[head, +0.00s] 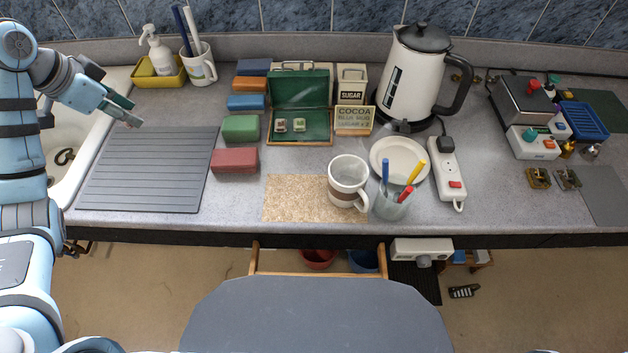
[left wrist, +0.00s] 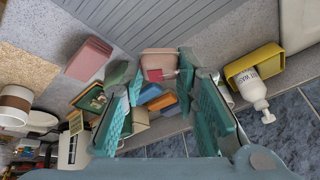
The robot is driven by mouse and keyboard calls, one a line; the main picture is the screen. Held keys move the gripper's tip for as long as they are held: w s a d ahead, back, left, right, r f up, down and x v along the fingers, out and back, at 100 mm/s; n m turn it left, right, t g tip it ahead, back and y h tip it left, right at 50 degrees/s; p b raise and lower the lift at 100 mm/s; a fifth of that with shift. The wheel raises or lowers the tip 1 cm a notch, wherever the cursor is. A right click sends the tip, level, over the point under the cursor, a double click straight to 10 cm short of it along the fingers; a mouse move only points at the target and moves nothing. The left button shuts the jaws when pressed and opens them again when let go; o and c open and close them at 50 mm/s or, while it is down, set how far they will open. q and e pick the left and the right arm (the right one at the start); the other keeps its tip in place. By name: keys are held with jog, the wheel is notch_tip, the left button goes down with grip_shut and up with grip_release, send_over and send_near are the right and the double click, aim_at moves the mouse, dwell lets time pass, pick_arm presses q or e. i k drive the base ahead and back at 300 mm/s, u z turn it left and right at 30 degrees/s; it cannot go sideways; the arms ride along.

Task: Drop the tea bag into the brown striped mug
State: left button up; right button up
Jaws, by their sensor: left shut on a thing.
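The brown striped mug (head: 348,182), white with a brown band, stands upright on a cork mat at the counter's front middle. Its rim also shows at the left edge of the left wrist view (left wrist: 14,104). My left gripper (head: 128,114) is above the back of the grey ribbed mat, far left of the mug. It is shut on the tea bag (left wrist: 160,62), a pale pinkish sachet with a red tag, seen between the fingers in the left wrist view. The head view shows only a small pale bit of it at the fingertips. My right gripper is not in view.
A glass with pens (head: 391,204) stands close right of the mug, and a white plate (head: 400,158) behind it. An open green box (head: 300,92), coloured packets and a kettle (head: 412,75) stand farther back. The ribbed mat (head: 150,175) is bare.

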aim_at(349, 190)
jog(key=u, duration=1.1)
jog(key=k, duration=1.15)
jog(key=z, duration=1.7)
jog(key=i, duration=0.5)
